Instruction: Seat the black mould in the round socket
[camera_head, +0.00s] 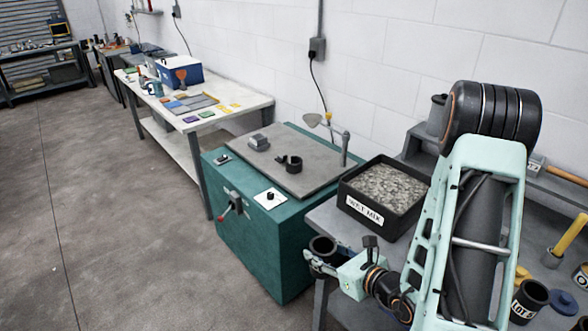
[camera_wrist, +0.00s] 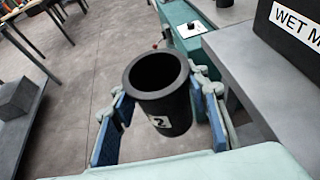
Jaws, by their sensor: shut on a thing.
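The black mould (camera_wrist: 158,78) is a hollow open-topped cup with a white label reading 2. My gripper (camera_wrist: 162,118) is shut on it, with a blue-padded finger on each side. In the head view the mould (camera_head: 322,246) is upright in my gripper (camera_head: 326,260), beside the front left of the grey bench and in front of the green cabinet. A dark round ring-shaped holder (camera_head: 289,163), which looks like the round socket, is on the cabinet's grey top, apart from the mould. Whether the ring is empty inside is too small to tell.
The green cabinet (camera_head: 262,245) carries a grey block (camera_head: 259,142), a post (camera_head: 346,146) and a front lever (camera_head: 228,207). A black WET MIX tray (camera_head: 352,205) of gravel stands on the bench right of it. Open floor (camera_head: 130,240) lies to the left.

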